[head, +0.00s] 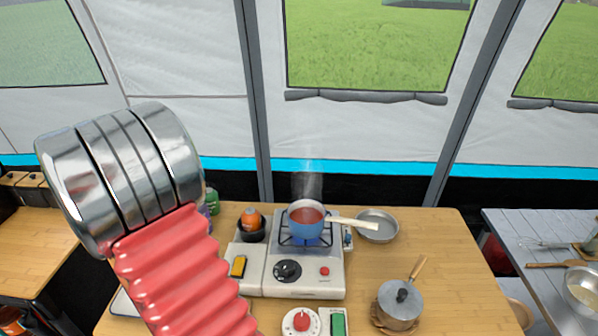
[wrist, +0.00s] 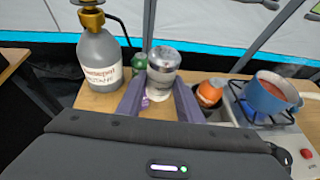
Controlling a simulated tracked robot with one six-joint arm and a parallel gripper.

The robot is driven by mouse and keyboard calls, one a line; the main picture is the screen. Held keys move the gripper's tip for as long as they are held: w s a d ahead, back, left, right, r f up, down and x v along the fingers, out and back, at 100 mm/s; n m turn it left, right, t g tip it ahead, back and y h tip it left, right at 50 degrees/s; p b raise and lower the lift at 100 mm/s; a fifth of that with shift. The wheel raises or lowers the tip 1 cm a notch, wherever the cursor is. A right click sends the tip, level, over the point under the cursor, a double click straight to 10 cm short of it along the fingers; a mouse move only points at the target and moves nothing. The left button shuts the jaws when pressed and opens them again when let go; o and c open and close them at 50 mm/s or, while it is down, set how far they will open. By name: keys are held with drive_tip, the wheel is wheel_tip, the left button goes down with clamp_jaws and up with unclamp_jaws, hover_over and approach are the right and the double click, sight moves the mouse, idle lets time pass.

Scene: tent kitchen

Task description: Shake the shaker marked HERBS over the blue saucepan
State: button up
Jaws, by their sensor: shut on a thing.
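A shaker (wrist: 164,66) with a shiny metal top and a pale lower part stands between the fingers of my gripper (wrist: 162,90), which is shut on it. Its marking cannot be read, and I cannot tell whether it is clear of the table. In the head view my own arm hides the gripper and the shaker. The blue saucepan (head: 309,233) holds red food and sits on the stove's burner, its pale handle pointing right, with steam above. It also shows at the right of the wrist view (wrist: 262,97), to the right of my gripper.
A grey gas bottle (wrist: 100,58) stands left of the shaker, with a green container (wrist: 139,63) between them. A dark bowl (head: 251,234) with an orange thing stands between shaker and stove (head: 305,276). A pan (head: 377,227) and lidded pot (head: 401,305) stand right.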

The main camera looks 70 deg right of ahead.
drive_tip(key=s+d+r+m+g, duration=0.1)
drive_tip(key=s+d+r, duration=0.2)
drive_tip(key=s, duration=0.6)
drive_tip(key=s+d+r+m+g, duration=0.1)
drive_tip(key=s+d+r, duration=0.3)
drive_tip(key=s, duration=0.6)
drive_tip(key=s+d+r+m+g, duration=0.1)
drive_tip(key=s+d+r, duration=0.3)
drive_tip(key=s, duration=0.5)
drive_tip(key=shift+s+d+r+m+g, duration=0.2)
drive_tip(key=shift+s+m+g, duration=0.2)
drive_tip(key=shift+g, duration=0.3)
drive_tip(key=shift+f, duration=0.1)
drive_tip(key=s+f+n+g+h, duration=0.1)
drive_tip(key=n+g, duration=0.1)
drive_tip(key=n, duration=0.5)
drive_tip(key=s+f+n+g+h, duration=0.1)
drive_tip(key=n+g+h, duration=0.1)
drive_tip(key=n, duration=0.6)
drive_tip(key=s+f+n+g+h, duration=0.1)
drive_tip(key=f+n+g, duration=0.1)
drive_tip(key=n, duration=0.5)
drive_tip(key=shift+s+a+f+g, duration=0.1)
drive_tip(key=shift+a+g, duration=0.3)
drive_tip(key=shift+g, duration=0.5)
drive_tip(key=shift+h, duration=0.3)
